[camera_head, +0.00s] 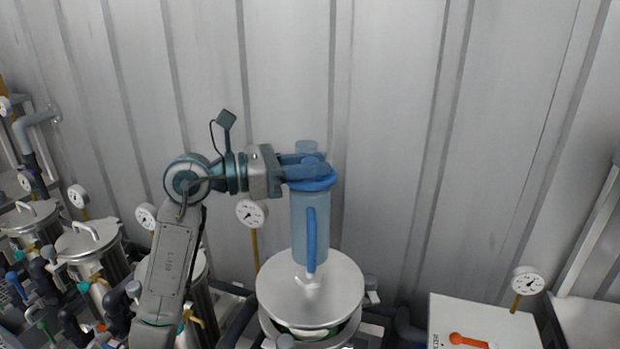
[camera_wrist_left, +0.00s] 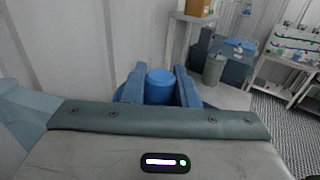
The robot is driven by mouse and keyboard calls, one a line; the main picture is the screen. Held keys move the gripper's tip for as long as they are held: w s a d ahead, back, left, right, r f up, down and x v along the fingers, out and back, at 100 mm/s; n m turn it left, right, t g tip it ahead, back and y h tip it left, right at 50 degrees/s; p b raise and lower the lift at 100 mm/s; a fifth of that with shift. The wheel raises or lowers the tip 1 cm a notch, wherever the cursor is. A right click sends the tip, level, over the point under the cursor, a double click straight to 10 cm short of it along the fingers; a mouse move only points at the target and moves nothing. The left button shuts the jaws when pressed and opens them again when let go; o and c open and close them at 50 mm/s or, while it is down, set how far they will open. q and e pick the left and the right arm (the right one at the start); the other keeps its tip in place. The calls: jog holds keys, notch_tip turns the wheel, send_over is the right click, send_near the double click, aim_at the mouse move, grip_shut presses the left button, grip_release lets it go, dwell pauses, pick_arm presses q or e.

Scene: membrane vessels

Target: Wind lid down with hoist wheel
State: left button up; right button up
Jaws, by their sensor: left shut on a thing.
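The blue hoist wheel (camera_head: 322,184) sits flat on top of an upright blue-grey hoist column (camera_head: 300,228) against the wall. My left gripper (camera_head: 308,162) reaches in from the left at wheel height and is shut on the wheel's upright handle knob. In the left wrist view the round blue knob (camera_wrist_left: 160,86) stands between both fingers. The silver round lid (camera_head: 312,291) hangs below the column, with a gap between it and the vessel rim (camera_head: 268,325). White and green contents show through the gap. My right gripper is not in view.
Several closed silver vessels (camera_head: 90,245) with hoses and gauges stand at the left. A white panel with an orange lever (camera_head: 468,340) and a gauge (camera_head: 527,281) are at the right. The ribbed wall (camera_head: 400,100) is close behind the wheel.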

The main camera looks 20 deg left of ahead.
pick_arm(q)
jog(key=m+g+h+b, duration=0.1)
jog(key=m+g, duration=0.1)
jog(key=shift+w+f+g, duration=0.1)
jog(key=shift+f+g, duration=0.05)
jog(key=shift+g, duration=0.25)
jog(key=m+g+h+b, duration=0.1)
jog(key=m+g+b, duration=0.1)
jog(key=g, duration=0.2)
jog(key=shift+m+h, duration=0.3)
jog(key=m+g+b, duration=0.2)
jog(key=m+g, duration=0.1)
jog(key=g, duration=0.2)
jog(key=m+g+y+b, duration=0.1)
jog(key=m+g+b, duration=0.1)
jog(key=m+g, duration=0.1)
jog(key=shift+g, duration=0.9)
jog(key=shift+m+g+y, duration=0.7)
jog(key=shift+m+g, duration=0.2)
jog(key=shift+g, duration=0.2)
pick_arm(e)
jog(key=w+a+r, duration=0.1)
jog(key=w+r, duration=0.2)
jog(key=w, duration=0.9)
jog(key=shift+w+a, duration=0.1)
pick_arm(q)
jog(key=o, duration=1)
jog(key=shift+c, duration=0.2)
jog(key=shift+b, duration=0.3)
